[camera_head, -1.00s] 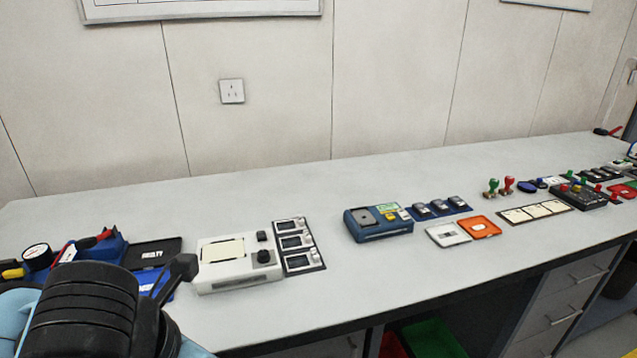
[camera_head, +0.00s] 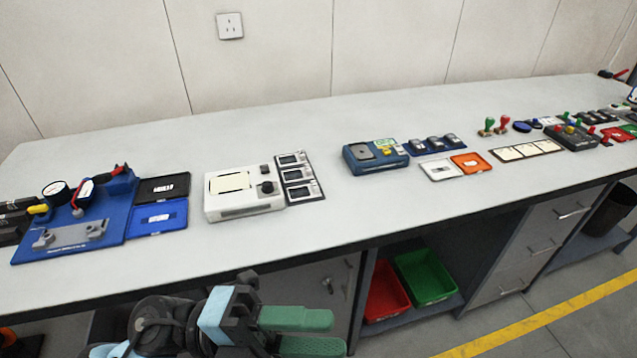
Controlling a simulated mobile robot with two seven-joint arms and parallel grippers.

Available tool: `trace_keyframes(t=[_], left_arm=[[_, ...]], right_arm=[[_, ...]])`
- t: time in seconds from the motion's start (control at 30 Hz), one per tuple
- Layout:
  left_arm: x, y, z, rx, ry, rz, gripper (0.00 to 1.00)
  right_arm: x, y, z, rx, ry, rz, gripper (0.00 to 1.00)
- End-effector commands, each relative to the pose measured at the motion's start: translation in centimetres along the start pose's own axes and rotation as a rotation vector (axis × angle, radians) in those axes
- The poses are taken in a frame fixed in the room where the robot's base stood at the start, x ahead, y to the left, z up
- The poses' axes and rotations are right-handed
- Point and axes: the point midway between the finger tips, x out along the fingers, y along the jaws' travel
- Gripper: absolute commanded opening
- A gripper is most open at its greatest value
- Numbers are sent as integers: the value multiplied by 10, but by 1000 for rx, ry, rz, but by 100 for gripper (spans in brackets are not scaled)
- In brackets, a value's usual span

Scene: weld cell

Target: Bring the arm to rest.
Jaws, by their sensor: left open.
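My left gripper (camera_head: 318,331) is in the camera_head view at the bottom, in front of the bench's front edge and below the level of its top. Its two green fingers point right and stand apart, with nothing between them. Part of my left arm shows at the bottom left, black and light blue. My right gripper is not in view.
The long grey bench (camera_head: 330,215) carries a blue fixture (camera_head: 120,215), a white device (camera_head: 240,207) and a blue device (camera_head: 377,158). Red (camera_head: 385,300) and green (camera_head: 428,280) bins sit on a shelf under it. Open floor lies at the lower right.

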Motion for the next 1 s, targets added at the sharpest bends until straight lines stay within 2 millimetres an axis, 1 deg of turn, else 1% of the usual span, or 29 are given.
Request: trace_keyframes(t=[0.03, 0.13, 0.17, 0.23, 0.27, 0.3, 0.37, 0.4, 0.47, 0.5, 0.57, 0.6, 0.67, 0.7, 0.77, 0.8, 0.9, 1.0], left_arm=[[-6, -5, 9, -71, -85, -106, 44], [-28, -6, 33, -204, -274, -291, 44], [-38, -4, 40, -246, -336, -340, 44], [-62, 8, 56, -349, -488, -445, 44], [-74, 16, 61, -394, -556, -484, 44], [-91, 28, 67, -458, -650, -533, 44], [-117, 52, 72, -554, -794, -593, 44], [-135, 71, 73, -623, -892, -628, 44], [-161, 100, 69, -723, -1033, -665, 44], [-176, 121, 63, -786, -1120, -682, 44], [-198, 151, 50, -882, -1245, -699, 44], [-210, 172, 39, -946, -1323, -706, 44], [-227, 202, 20, -1040, -1435, -707, 44], [-237, 220, 5, -1101, -1506, -705, 44], [-249, 246, -19, -1190, -1600, -696, 44], [-255, 261, -34, -1245, -1655, -689, 44], [-265, 291, -70, -1363, -1766, -667, 44], [-270, 310, -96, -1443, -1835, -647, 44]], right_arm=[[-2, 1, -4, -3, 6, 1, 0], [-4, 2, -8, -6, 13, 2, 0], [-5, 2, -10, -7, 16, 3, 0], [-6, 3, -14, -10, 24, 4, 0], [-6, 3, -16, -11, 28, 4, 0], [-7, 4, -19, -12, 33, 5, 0], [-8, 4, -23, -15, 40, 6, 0], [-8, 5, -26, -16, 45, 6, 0], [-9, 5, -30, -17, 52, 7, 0], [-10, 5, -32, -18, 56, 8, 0], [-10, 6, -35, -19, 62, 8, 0], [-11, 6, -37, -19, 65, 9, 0], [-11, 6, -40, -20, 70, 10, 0], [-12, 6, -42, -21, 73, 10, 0], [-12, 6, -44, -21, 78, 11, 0], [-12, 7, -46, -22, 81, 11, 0], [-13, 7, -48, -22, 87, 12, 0], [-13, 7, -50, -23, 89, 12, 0]])
